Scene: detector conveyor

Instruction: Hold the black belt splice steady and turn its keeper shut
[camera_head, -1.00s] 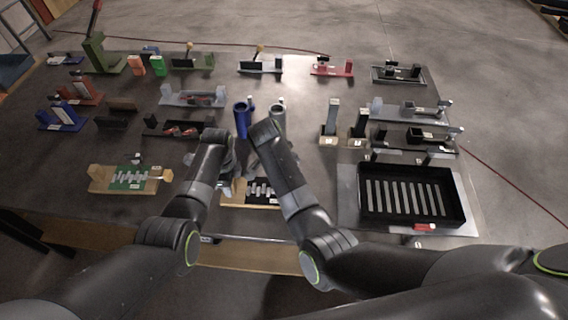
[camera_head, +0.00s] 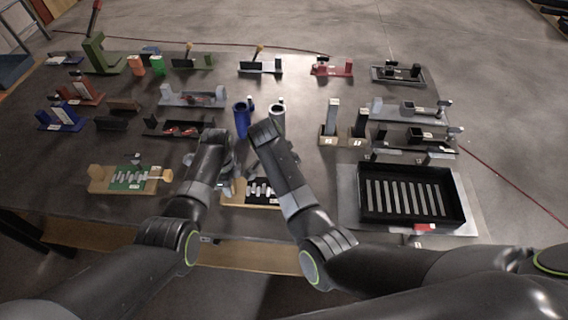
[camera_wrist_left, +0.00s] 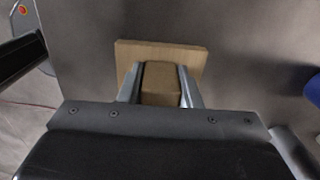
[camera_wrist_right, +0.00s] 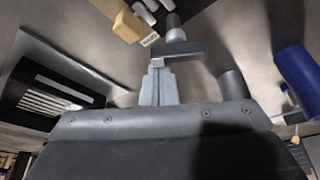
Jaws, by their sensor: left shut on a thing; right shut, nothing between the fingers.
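The black belt splice (camera_head: 262,188) lies on a wooden base near the table's front edge, partly behind my right arm in the head view. My left gripper (camera_wrist_left: 161,78) is shut on the wooden block (camera_wrist_left: 160,85) at the base's end. The wooden base plate (camera_wrist_left: 160,48) shows beyond the fingers. My right gripper (camera_wrist_right: 159,85) is shut and empty. Its fingertips are at one end of a dark grey bar (camera_wrist_right: 184,50), which appears to be the keeper on a round post. I cannot tell whether they touch. A wooden block (camera_wrist_right: 128,27) shows beyond it.
A similar green splice (camera_head: 128,179) on wood lies to the left. A black slotted tray (camera_head: 412,196) is at the right. A blue tube (camera_head: 241,121) and a grey tube (camera_head: 278,119) stand just behind the arms. Several fixtures fill the back.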

